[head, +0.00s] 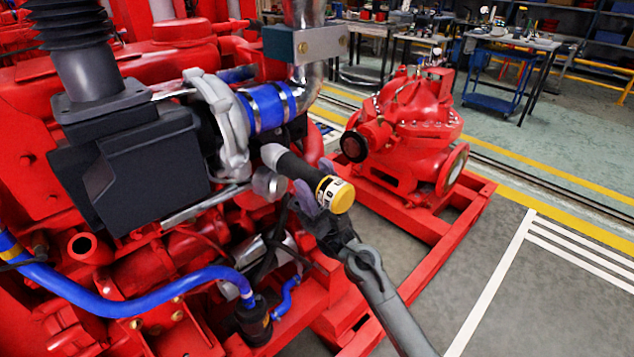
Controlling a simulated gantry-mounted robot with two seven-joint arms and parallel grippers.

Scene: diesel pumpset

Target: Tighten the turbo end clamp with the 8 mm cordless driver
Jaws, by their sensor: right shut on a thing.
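The cordless driver (298,170) has a black body with a yellow end cap and a white, marked ring. My right gripper (308,198) is shut on it, below the blue hose. The driver's yellow end points toward the camera and lower right; its far end points up left toward the turbo. The blue hose (270,106) carries two metal band clamps. The turbo end clamp (254,110) is the left one, beside the grey turbo housing (229,125). Its screw is not visible, and I cannot tell whether the driver touches it. My left gripper is out of view.
The red engine (180,285) fills the left side, with a black box (145,170) beside the turbo. A metal pipe with a bracket (318,45) rises above the hose. A blue lower hose (130,300) crosses the front.

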